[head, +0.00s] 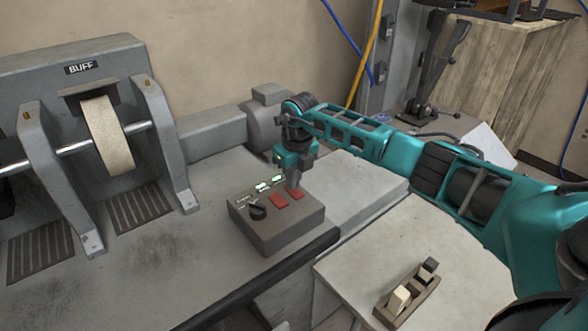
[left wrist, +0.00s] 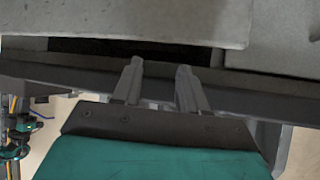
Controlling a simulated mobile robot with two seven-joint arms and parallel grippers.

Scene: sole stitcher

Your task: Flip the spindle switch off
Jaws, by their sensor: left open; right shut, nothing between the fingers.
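A grey-brown control box (head: 275,233) sits on the machine bench. On its top are a black rotary knob (head: 257,212), a left red switch (head: 279,202) and a right red switch (head: 298,194). A left indicator (head: 262,187) and a right indicator (head: 277,180) glow pale green behind them. The labels are too small to read, so I cannot tell which switch is the spindle's. My right gripper (head: 294,188) is shut and empty, pointing down at the right red switch; contact is unclear. My left gripper (left wrist: 159,76) is open and empty in the left wrist view, below a grey edge.
A buffing wheel (head: 107,135) on a shaft stands left, under a BUFF sign. A grey motor (head: 268,118) stands behind the box. A dark rail (head: 270,275) runs along the bench front. A pale side table (head: 375,255) carries a small wooden holder (head: 408,300).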

